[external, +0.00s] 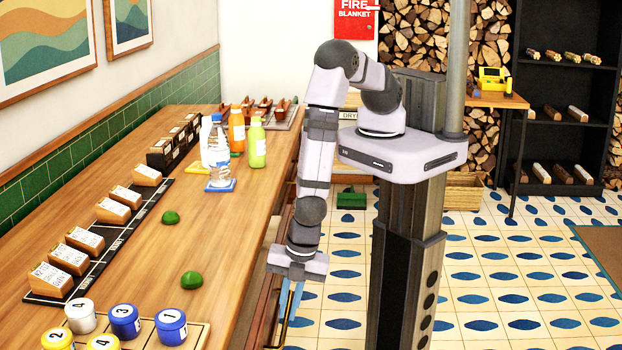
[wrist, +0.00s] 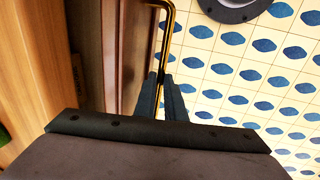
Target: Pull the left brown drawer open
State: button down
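A brown drawer front (wrist: 134,50) shows left of my fingers in the wrist view, with a brass bar handle (wrist: 166,30) standing off its face. My gripper (wrist: 163,80) points down with its two dark fingers close together, one on each side of the handle bar. It appears shut on the bar. In the external view my gripper (external: 290,302) hangs beside the counter's right side, below the top, with its blue fingers at the handle. The brown drawer (external: 262,308) is only partly visible there, and how far it stands out is hard to tell.
The wooden counter (external: 235,225) runs along the left with bottles, label blocks, green lumps and numbered jars on it. Patterned floor tiles (external: 345,300) lie open to the right of the gripper. A green box (external: 351,199) stands on the floor farther back.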

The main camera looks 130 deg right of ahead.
jog(key=shift+a, duration=0.1)
jog(key=s+a+b, duration=0.9)
jog(key=s+a, duration=0.9)
jog(key=shift+s+a+b, duration=0.25)
jog(key=shift+s+b, duration=0.05)
jog(key=shift+b, duration=0.1)
jog(key=c, duration=1.8)
grip_release()
jog(key=shift+r, duration=0.1)
jog(key=shift+s+a+r+b, duration=0.15)
jog(key=shift+r, duration=1.05)
jog(key=shift+s+a+r+b, duration=0.15)
jog(key=shift+s+r+b, duration=0.05)
jog(key=shift+r, duration=0.95)
jog(key=shift+s+a+r+b, duration=0.15)
jog(key=shift+r, duration=1.05)
